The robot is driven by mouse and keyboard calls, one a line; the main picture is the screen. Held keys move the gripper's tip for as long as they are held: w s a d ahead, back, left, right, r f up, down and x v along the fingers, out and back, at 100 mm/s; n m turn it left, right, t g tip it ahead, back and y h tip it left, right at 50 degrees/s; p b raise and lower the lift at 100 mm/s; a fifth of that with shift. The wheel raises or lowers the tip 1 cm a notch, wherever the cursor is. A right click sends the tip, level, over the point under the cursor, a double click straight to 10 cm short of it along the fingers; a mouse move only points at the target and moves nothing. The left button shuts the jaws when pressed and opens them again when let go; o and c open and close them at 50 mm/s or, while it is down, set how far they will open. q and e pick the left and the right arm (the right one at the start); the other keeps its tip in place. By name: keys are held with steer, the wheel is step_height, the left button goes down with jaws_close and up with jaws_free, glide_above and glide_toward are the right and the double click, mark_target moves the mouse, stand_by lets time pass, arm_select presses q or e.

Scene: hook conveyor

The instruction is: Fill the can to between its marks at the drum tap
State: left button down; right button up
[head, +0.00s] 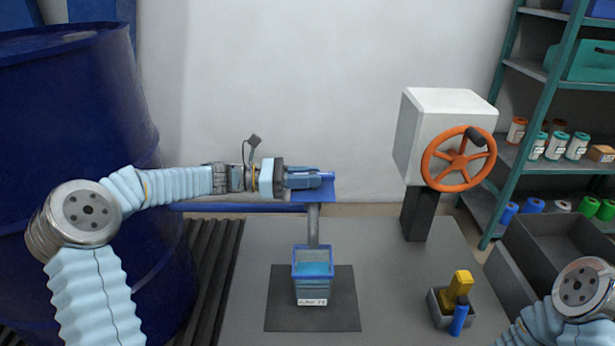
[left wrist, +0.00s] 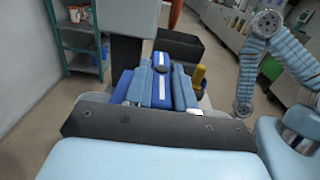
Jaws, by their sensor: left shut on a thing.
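The can (head: 312,291) is a clear, blue-rimmed container with a white label low on its front. It stands upright under the grey tap spout (head: 313,228), with blue-green liquid inside. Its marks are too small to read. My left gripper (head: 326,180) is level above the spout, shut on the blue tap handle (head: 314,195). In the left wrist view the handle (left wrist: 161,78) sits between the two fingers of my left gripper (left wrist: 161,92). The drum (head: 75,130) is large and dark blue, at the left. My right gripper is out of view.
A dark mat (head: 283,318) lies under the can on the grey bench (head: 390,280). A white box with an orange handwheel (head: 458,160) stands at the right. A small holder with a yellow block (head: 459,286) is at the front right. Shelves (head: 545,85) stand behind.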

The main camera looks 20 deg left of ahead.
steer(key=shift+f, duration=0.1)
arm_select(q)
steer(key=shift+s+f+n+t+y+b, duration=0.15)
steer(key=shift+n+t+y+b, duration=0.25)
steer(key=shift+n+t+b, duration=0.4)
steer(key=n+t+y+b, duration=0.2)
steer(key=t+b, duration=0.1)
steer(key=n+t+y+b, duration=0.1)
steer(key=n+t+b, duration=0.1)
steer(key=b, duration=0.1)
steer(key=shift+s+d+f+t+y, duration=0.1)
steer(key=shift+d+f+t+y, duration=0.05)
steer(key=shift+t+y, duration=0.25)
steer(key=shift+r+n+t+y+b, duration=0.2)
steer(key=shift+n+t+y+b, duration=0.25)
steer(key=shift+b, duration=0.35)
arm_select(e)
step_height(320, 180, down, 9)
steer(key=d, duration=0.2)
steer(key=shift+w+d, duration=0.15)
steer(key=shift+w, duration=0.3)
arm_select(q)
steer(key=c, duration=1)
jaws_free()
steer(key=shift+o, duration=0.2)
steer(key=shift+s, duration=0.1)
steer(key=v, duration=1.3)
steer(key=shift+s+a, duration=0.25)
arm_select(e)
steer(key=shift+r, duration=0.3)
